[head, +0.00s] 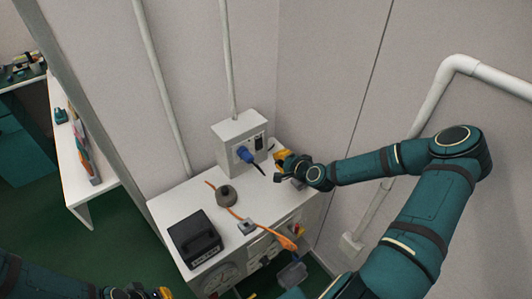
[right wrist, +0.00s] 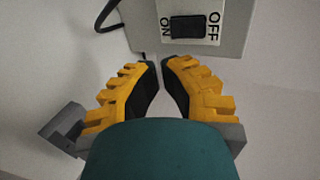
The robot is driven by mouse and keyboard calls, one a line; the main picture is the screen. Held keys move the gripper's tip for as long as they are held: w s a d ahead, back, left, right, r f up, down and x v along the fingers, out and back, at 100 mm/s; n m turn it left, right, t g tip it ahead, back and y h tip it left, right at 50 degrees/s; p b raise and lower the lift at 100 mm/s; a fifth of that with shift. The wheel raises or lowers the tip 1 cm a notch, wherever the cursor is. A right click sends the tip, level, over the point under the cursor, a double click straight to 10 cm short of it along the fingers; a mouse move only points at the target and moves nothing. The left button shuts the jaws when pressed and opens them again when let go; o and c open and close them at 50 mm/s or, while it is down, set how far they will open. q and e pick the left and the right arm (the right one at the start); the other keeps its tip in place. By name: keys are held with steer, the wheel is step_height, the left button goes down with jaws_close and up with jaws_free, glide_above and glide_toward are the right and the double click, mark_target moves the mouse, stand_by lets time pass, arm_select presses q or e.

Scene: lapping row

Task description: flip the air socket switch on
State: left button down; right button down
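The air socket is a grey box (head: 228,134) on the wall above the white bench. Its black rocker switch (head: 259,141) sits on a white plate at the right of its front. In the right wrist view the rocker (right wrist: 187,27) lies between the printed words ON and OFF; its tilt cannot be told. A blue plug (head: 244,154) sits in the box, left of the switch. My right gripper (head: 280,157) is in front of and just below the switch, apart from it. Its yellow fingers (right wrist: 160,66) are nearly together and empty. My left gripper (head: 153,293) is partly cut off at the bottom edge.
The bench (head: 171,205) carries a black box (head: 195,238), a dark round part (head: 227,196) and an orange cable (head: 275,234). The plug's dark cable hangs near my right gripper. Side wall stands close on the right, with a white pipe (head: 426,110).

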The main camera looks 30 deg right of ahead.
mark_target(260, 144)
steer(key=x, duration=0.4)
steer(key=b+x, duration=0.1)
steer(key=x, duration=0.2)
steer(key=shift+w+r, duration=0.2)
steer(key=shift+r, duration=0.15)
steer(key=shift+w, duration=0.5)
steer(key=shift+w+f+b, duration=0.15)
steer(key=shift+w+b, duration=0.1)
steer(key=shift+b, duration=0.1)
steer(key=shift+r, duration=0.2)
